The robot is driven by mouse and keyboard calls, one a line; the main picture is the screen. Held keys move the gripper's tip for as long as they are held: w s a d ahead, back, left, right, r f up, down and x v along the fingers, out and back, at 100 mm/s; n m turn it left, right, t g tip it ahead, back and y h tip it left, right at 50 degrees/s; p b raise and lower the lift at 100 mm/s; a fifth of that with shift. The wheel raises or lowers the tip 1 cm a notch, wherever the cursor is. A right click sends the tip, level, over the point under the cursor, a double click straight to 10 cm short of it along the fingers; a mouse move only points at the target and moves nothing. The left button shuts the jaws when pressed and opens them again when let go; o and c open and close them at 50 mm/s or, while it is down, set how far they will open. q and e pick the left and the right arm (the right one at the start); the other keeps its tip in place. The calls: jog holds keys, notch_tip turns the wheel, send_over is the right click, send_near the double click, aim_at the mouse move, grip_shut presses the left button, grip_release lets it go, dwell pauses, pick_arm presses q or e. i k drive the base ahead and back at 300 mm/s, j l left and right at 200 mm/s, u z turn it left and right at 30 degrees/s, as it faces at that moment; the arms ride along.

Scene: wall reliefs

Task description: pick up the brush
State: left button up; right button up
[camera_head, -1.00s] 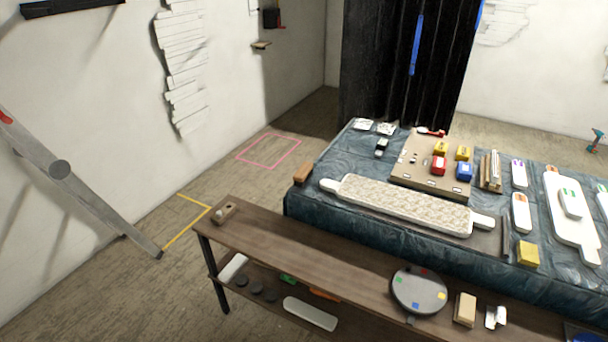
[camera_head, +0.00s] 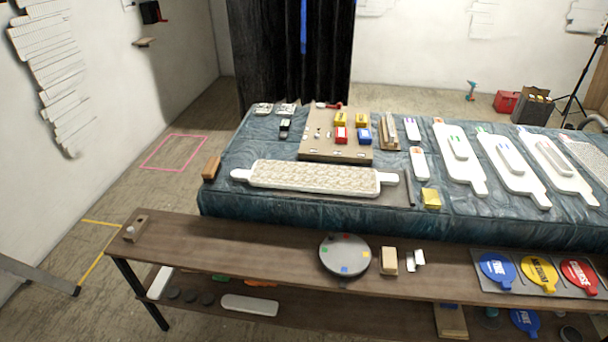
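I cannot make out a clear brush. Small block-shaped things could be one, but they are too small to tell. A brown block (camera_head: 211,167) lies at the left edge of the blue-covered table (camera_head: 225,190). A tan block (camera_head: 389,260) stands on the wooden bench (camera_head: 275,250), right of a round grey disc (camera_head: 344,254) with coloured squares. A small wooden piece with a light knob (camera_head: 135,228) sits at the bench's left end. Neither of my grippers shows.
The table holds a long patterned board (camera_head: 315,178), a brown panel (camera_head: 318,148) with red, yellow and blue pieces, and several white paddles (camera_head: 459,158). Round coloured signs (camera_head: 498,270) lie on the bench's right.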

aim_at(210, 172)
jog(key=j+z, duration=0.1)
jog(key=z, duration=0.25)
jog(key=j+z, duration=0.15)
jog(key=z, duration=0.15)
jog(key=j+z, duration=0.25)
jog(key=j, duration=0.55)
jog(key=j+z, duration=0.25)
jog(key=j, duration=0.55)
jog(key=j+z, duration=0.3)
jog(key=j, duration=0.45)
